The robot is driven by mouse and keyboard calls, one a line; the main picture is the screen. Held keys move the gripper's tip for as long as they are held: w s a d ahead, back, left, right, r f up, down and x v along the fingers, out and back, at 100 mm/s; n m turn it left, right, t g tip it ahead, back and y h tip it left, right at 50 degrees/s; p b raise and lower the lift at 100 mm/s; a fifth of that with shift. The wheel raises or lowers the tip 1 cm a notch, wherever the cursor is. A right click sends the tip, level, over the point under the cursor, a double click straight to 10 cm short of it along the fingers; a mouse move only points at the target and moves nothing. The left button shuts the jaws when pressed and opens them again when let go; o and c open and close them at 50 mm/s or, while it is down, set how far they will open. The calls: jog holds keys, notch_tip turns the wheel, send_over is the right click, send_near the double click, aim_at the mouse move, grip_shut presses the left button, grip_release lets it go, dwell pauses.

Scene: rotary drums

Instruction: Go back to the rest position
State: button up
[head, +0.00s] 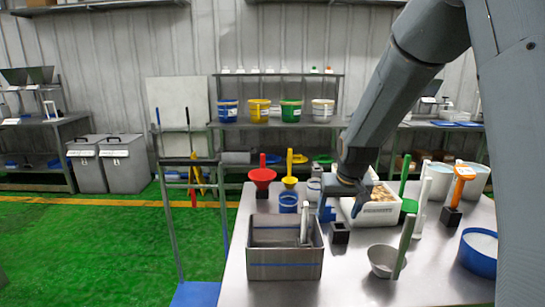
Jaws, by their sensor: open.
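My gripper (342,200) hangs from my grey arm above the middle of the metal table (352,268), pointing down. Its jaws are apart, and I see nothing held between them. It is in front of the left part of a white crate (384,219) with light brown contents, and partly hides it. A small black block (340,233) stands on the table just below it in the picture. I cannot tell the exact height of the fingertips above the table.
A grey metal bin (284,271) holding a light-handled tool stands front left. Green floor lies left.

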jog(key=s+f+g, duration=0.1)
jog(key=s+g, duration=0.1)
jog(key=s, duration=1.2)
jog(key=s+f+g, duration=0.1)
jog(key=s+f, duration=0.1)
jog(key=s, duration=1.2)
jog(key=shift+f+g, duration=0.3)
jog(key=shift+g, duration=0.1)
